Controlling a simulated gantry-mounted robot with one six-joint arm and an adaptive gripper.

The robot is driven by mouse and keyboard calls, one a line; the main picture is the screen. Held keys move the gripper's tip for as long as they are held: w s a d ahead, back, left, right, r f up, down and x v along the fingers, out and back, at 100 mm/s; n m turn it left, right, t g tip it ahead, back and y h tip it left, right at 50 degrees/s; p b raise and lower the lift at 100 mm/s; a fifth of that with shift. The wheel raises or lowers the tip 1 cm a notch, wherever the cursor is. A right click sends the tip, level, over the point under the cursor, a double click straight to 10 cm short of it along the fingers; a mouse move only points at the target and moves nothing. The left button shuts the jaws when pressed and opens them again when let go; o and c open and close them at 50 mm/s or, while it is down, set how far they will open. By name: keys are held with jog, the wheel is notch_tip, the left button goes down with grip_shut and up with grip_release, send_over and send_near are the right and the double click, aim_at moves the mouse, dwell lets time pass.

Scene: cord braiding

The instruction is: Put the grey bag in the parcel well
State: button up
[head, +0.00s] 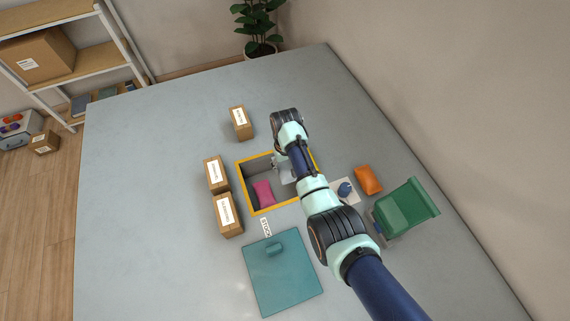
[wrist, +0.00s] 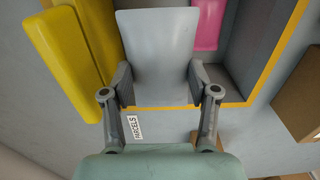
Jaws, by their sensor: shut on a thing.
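The grey bag (wrist: 157,55) fills the space between my fingers in the wrist view. My gripper (wrist: 158,88) is shut on it, a finger on each side. In the head view the grey bag (head: 287,174) shows partly beside my arm, over the parcel well (head: 241,178), a sunken box with a yellow rim. My gripper (head: 279,163) is over the well, partly hidden by my arm. A pink bag (head: 263,192) lies inside the well at the left; it also shows in the wrist view (wrist: 208,25). I cannot tell whether the grey bag touches the well floor.
Brown boxes (head: 216,173) stand left of and behind the well. A teal panel with a handle (head: 288,285) lies in front. An orange bag (head: 368,179), a blue knob (head: 345,189) and a green bin (head: 404,205) are to the right. The table's left side is clear.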

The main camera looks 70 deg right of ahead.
jog(key=b, duration=0.8)
send_over(285, 188)
notch_tip(285, 188, down, 12)
jog(key=shift+d+f, duration=0.1)
jog(key=shift+f, duration=1.45)
jog(key=o, duration=1.2)
jog(key=shift+r, duration=0.1)
notch_tip(285, 188, up, 12)
jog(key=shift+f, duration=0.1)
